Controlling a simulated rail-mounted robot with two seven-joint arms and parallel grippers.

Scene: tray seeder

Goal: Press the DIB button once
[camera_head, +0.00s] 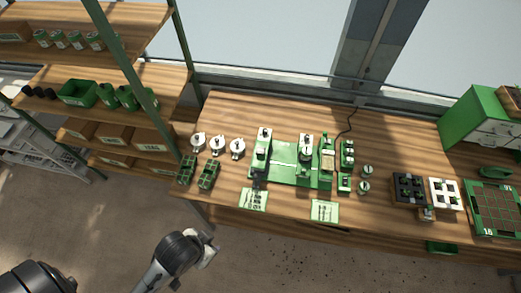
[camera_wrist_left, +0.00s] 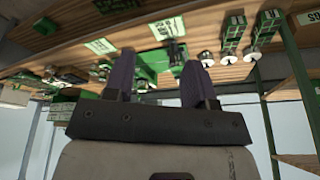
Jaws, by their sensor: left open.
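The green tray seeder (camera_head: 292,165) stands on the wooden table, with white and black units along its left, middle and right. Small green boxes with dark tops (camera_head: 347,154) stand just right of it. No DIB label is readable, so I cannot tell which part is the DIB button. My left gripper (camera_head: 209,246) is low in front of the table, well apart from the seeder. In the left wrist view, its two dark fingers (camera_wrist_left: 158,75) are spread and empty, with part of the green seeder (camera_wrist_left: 148,70) showing upside down beyond them. My right gripper is not in view.
White round-based dispensers (camera_head: 217,146) and green cell trays (camera_head: 208,175) stand left of the seeder. Two printed cards (camera_head: 324,211) lie at the front edge. Black (camera_head: 409,190) and white (camera_head: 444,193) trays are at the right. A shelf rack (camera_head: 130,75) stands left of the table.

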